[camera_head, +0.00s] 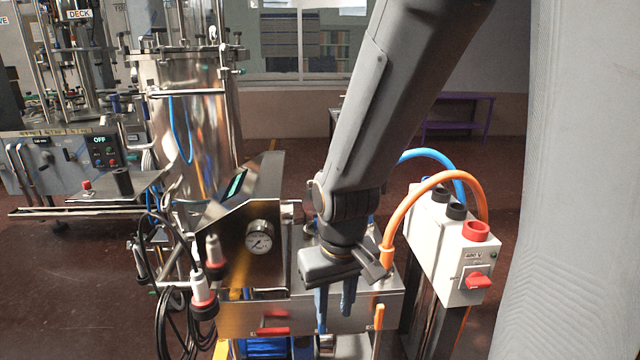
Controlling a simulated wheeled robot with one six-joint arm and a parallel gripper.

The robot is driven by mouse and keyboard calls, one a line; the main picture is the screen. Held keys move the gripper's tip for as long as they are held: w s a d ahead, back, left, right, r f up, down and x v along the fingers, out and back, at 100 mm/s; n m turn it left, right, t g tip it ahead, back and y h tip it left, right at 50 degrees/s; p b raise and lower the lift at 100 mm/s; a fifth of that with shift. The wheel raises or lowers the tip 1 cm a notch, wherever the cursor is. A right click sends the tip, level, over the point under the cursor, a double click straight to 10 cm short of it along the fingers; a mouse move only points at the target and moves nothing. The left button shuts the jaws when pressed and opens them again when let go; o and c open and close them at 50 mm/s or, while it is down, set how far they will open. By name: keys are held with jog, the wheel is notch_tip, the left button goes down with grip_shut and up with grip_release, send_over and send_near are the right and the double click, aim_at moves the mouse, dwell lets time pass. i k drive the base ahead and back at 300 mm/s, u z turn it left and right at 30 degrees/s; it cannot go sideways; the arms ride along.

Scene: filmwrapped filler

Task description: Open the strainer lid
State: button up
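My gripper (335,316) points down in front of the steel machine box (272,310) at the lower middle. Its two blue-grey fingers are apart, with a gap between them and nothing visible held in it. I cannot pick out the strainer lid with certainty. A small round metal part (325,345) sits low under the fingers, beside a blue motor (266,347). I cannot tell whether it belongs to the strainer. My gripper and wrist hide part of the machine top.
A white switch box (456,248) with orange and blue hoses stands close on the right. Black cables (167,315) hang at left. A tall steel tank (192,120) stands behind. Open floor (60,300) lies at left.

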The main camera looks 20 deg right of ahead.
aim_at(308, 206)
jog(key=z, duration=0.75)
jog(key=i, duration=1.2)
jog(key=u, duration=0.6)
